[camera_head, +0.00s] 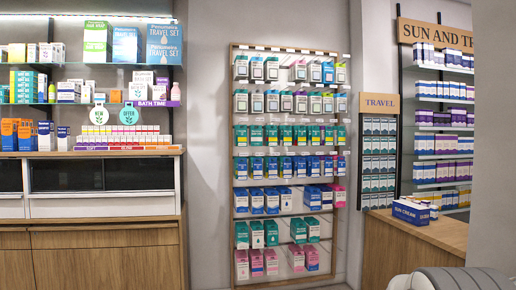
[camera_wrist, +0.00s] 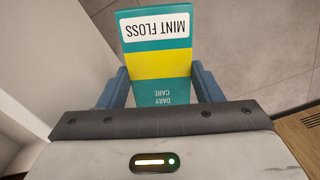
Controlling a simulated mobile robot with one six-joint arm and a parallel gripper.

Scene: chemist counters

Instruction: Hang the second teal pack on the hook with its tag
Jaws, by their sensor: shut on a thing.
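In the wrist view my gripper (camera_wrist: 160,78) is shut on a teal pack (camera_wrist: 157,30) with a yellow band, its blue fingers on either side. The pack reads "MINT FLOSS" upside down. The head view shows a tall hook rack (camera_head: 233,215) with rows of hanging packs. Teal packs hang in a middle row (camera_head: 271,136) and in a lower row (camera_head: 257,234), which has a gap between its left and right groups. Small tags line the rows, but I cannot read them or tell which hook matches. My gripper does not show in the head view.
A wooden counter (camera_head: 105,262) with shelves stands left of the rack. At right a counter (camera_head: 425,232) bears blue and white boxes (camera_head: 411,212) beside a travel display (camera_head: 379,102). A grey wall edge (camera_head: 492,120) fills the far right. The wrist view shows grey floor tiles (camera_wrist: 240,25).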

